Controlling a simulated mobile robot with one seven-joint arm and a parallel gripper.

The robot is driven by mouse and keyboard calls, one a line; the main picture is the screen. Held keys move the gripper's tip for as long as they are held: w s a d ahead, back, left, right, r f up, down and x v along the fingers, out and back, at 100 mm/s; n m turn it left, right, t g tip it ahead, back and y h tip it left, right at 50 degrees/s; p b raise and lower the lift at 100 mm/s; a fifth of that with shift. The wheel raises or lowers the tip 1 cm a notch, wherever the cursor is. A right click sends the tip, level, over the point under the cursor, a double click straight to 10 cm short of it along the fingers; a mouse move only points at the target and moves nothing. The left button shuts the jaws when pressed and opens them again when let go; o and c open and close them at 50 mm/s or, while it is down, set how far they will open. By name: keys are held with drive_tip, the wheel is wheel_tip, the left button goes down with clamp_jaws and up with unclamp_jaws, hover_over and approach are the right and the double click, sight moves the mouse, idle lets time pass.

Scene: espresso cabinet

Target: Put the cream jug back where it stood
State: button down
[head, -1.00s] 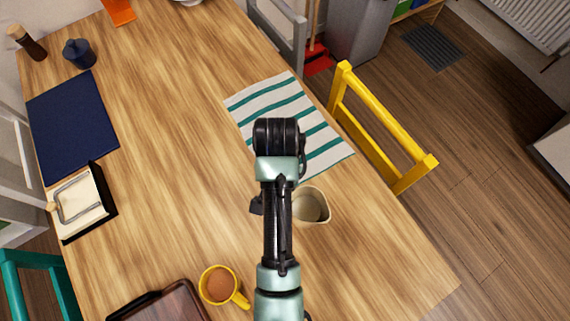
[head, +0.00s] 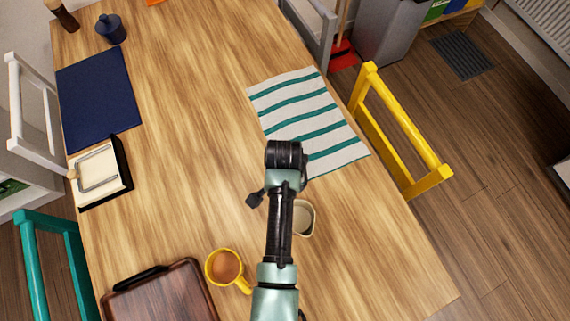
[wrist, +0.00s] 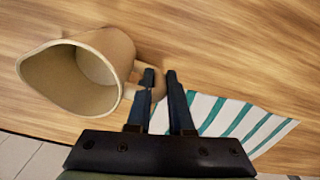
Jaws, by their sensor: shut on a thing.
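The cream jug (wrist: 113,50) is a beige pitcher with a spout and a side handle. In the wrist view it lies to the left of my fingers, its open mouth towards the camera. My gripper (wrist: 160,80) is shut on its handle, which is partly hidden by the fingers. In the head view the jug (head: 305,219) shows just right of my arm, which hides part of it and the fingers. It is over the wooden table, below the striped cloth in the picture. I cannot tell whether its base touches the table.
A yellow mug (head: 222,267) of brown drink and a dark tray (head: 165,297) are left of my arm. The striped cloth (head: 308,112) lies beyond the jug. A yellow chair (head: 405,132) stands at the right edge. The table (head: 375,245) right of the jug is bare.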

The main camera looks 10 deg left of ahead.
drive_tip(key=shift+f, duration=0.7)
drive_tip(key=shift+f, duration=0.15)
drive_tip(key=c, duration=0.8)
unclamp_jaws()
